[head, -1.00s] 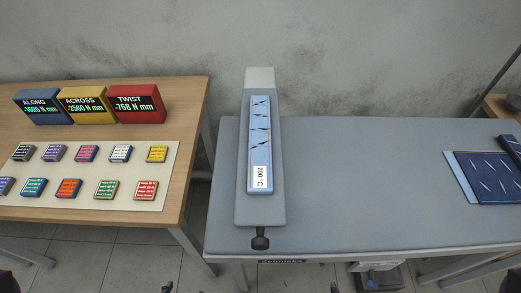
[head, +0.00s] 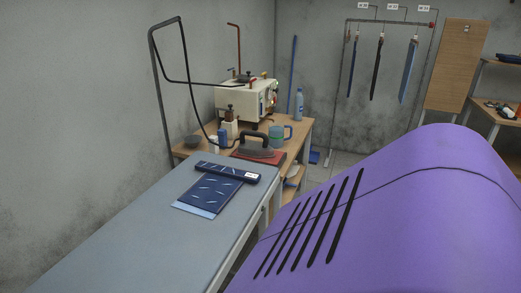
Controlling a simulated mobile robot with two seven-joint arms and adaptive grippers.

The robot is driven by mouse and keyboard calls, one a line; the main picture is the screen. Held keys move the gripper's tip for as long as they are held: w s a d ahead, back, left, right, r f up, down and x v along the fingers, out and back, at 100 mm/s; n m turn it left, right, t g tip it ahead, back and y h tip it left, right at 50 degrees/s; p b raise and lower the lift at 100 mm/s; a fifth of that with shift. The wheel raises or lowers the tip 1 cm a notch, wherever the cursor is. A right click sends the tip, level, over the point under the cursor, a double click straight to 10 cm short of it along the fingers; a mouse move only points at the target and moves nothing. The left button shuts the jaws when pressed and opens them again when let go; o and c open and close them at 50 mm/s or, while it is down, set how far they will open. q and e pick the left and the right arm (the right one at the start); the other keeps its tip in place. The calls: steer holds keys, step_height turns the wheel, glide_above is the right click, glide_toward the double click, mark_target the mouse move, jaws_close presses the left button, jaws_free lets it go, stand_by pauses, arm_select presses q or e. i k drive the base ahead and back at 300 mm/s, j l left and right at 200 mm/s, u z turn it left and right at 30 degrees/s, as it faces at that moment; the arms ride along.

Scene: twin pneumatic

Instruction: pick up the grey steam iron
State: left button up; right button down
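The grey steam iron (head: 258,142) rests on a red pad (head: 262,156) on the wooden table just past the far end of the ironing board. Its dark handle is on top. It appears upright, with the sole down on the pad. Neither of my grippers is in view.
The grey-blue ironing board (head: 130,235) bears dark blue patterned cloth (head: 213,189) and a dark roll (head: 228,172). A large slotted purple surface, unidentified, hides the lower right.

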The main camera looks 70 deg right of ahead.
mark_target(257, 142)
steer(key=k+j+z, duration=0.1)
steer(key=z, duration=0.3)
steer(key=k+z, duration=0.4)
steer(key=i+z, duration=0.1)
steer(key=z, duration=1.1)
